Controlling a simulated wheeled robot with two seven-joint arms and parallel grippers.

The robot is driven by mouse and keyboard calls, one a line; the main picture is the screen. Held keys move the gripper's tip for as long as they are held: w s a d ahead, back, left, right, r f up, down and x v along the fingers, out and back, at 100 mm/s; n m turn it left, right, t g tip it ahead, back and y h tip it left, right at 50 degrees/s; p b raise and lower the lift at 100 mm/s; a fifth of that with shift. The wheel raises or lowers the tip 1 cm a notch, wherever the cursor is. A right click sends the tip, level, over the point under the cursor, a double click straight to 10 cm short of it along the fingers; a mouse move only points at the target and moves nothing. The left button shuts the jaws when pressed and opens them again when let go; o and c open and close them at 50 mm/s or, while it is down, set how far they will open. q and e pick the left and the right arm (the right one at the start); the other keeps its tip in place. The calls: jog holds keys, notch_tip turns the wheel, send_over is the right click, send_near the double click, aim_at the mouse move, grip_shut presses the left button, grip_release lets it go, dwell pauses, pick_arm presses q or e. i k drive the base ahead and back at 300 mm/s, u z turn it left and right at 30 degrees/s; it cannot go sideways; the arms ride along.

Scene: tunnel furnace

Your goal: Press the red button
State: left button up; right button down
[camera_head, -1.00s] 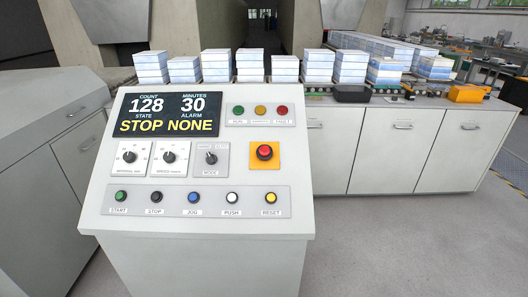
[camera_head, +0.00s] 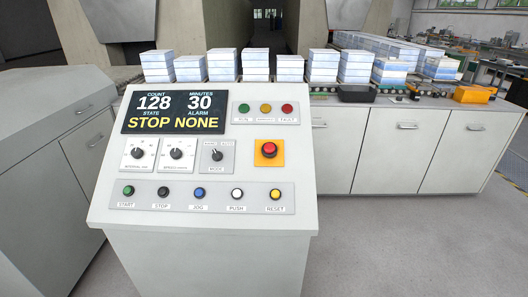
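The red button (camera_head: 269,149) is a round mushroom-shaped button on a yellow-orange square plate (camera_head: 269,160). It sits at the right of the sloped face of a light grey control console (camera_head: 305,190). Nothing covers it. A smaller round red lamp (camera_head: 287,108) is above it in a row with a green and a yellow lamp, over a label that seems to read FAULT. The display (camera_head: 173,112) reads count 128, minutes 30, STOP, NONE. Neither of my grippers shows in the view.
Two dials and a mode switch (camera_head: 216,155) are left of the red button. A row of small buttons, START to RESET (camera_head: 275,194), is below. A grey cabinet (camera_head: 40,150) stands at left. White cabinets (camera_head: 400,150) with stacked blocks are behind. Grey floor at right is clear.

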aim_at(269, 147)
jog(key=k, duration=1.25)
jog(key=u, duration=0.35)
jog(key=i, duration=0.25)
jog(key=u, duration=0.8)
jog(key=i, duration=0.8)
jog(key=u, duration=0.3)
jog(key=i, duration=0.9)
jog(key=z, duration=0.95)
jog(key=i, duration=0.5)
jog(key=z, duration=0.5)
